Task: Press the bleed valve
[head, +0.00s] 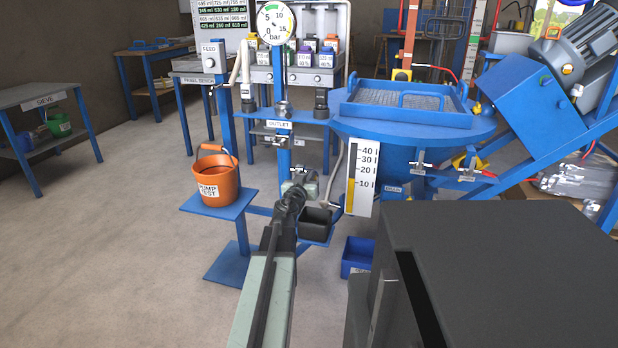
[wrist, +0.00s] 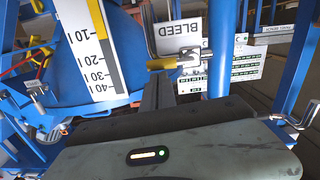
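The bleed valve (wrist: 188,59) shows in the wrist view as a small silver fitting with a yellow end, below a white BLEED sign (wrist: 165,38). My gripper (head: 293,194) is in front of the blue post in the head view, at the height of a small metal fitting that it partly covers. In the wrist view the grey gripper body (wrist: 165,150) fills the bottom, with the valve beyond its dark edge. The fingertips do not show clearly, so I cannot tell whether they are open or touch the valve.
An orange bucket (head: 216,180) stands on a blue shelf to the left. A black tray (head: 315,224) sits just right of my gripper. The level scale (head: 362,178) and blue hopper (head: 400,143) are to the right. Open floor lies at left.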

